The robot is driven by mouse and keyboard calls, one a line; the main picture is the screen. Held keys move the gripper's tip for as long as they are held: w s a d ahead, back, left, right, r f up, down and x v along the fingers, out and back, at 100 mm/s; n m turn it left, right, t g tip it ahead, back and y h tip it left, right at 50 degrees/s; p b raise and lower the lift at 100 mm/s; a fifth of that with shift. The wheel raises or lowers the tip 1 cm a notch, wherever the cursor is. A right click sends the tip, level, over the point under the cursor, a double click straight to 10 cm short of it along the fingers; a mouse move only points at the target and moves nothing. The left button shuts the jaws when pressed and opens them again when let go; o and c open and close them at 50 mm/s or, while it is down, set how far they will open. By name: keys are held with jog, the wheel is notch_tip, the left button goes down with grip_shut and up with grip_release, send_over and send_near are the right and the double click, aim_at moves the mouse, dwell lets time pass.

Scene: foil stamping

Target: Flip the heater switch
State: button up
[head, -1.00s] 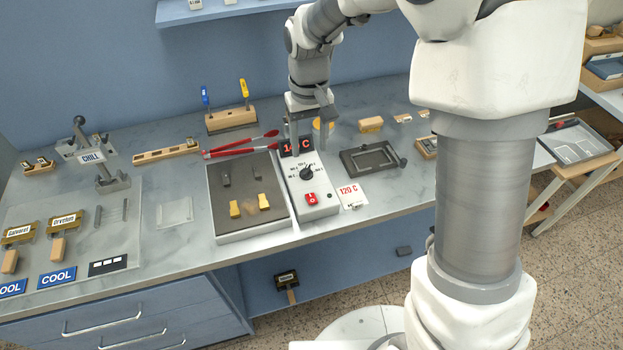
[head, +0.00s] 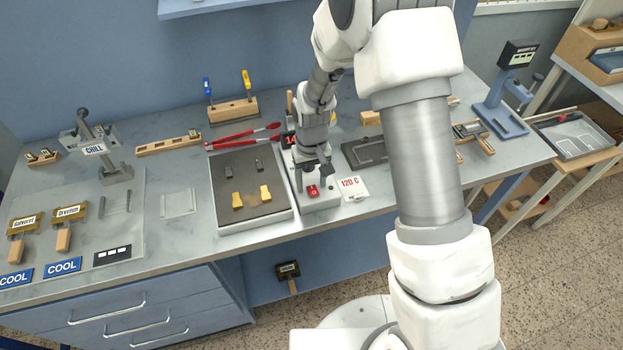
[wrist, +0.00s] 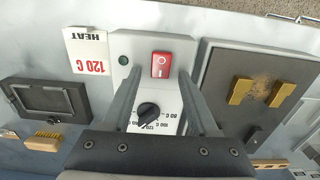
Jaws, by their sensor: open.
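The heater switch (head: 313,191) is a small red rocker on the front of the white control box (head: 321,204). In the wrist view the red switch (wrist: 161,65) has white marks and lies close to the fingertips. My gripper (head: 312,178) is open and empty, pointing down over the box just behind the switch. In the wrist view its two fingers (wrist: 161,74) are spread either side of the switch and the black dial (wrist: 149,112); contact cannot be told. A dark green lamp (wrist: 123,60) sits beside the switch.
The hot plate (head: 222,220) with two yellow and two dark pieces is left of the box. A 120 C card (head: 353,188) lies close on its right. A dark frame (head: 352,152) is behind the card. Red-handled tongs (head: 243,136) lie behind the plate.

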grip_shut()
dwell(0.3)
jog(key=t+b, duration=0.1)
jog(key=b, duration=0.2)
jog(key=shift+s+f, duration=0.15)
jog(key=shift+f, duration=0.05)
jog(key=t+b, duration=0.1)
jog(key=b, duration=0.2)
jog(key=shift+s+d+t+y, duration=0.1)
jog(key=shift+s+t+y, duration=0.1)
jog(key=shift+t+y, duration=0.2)
jog(key=shift+s+r+t+b, duration=0.1)
jog(key=shift+r+t+b, duration=0.25)
jog(key=shift+b, duration=0.55)
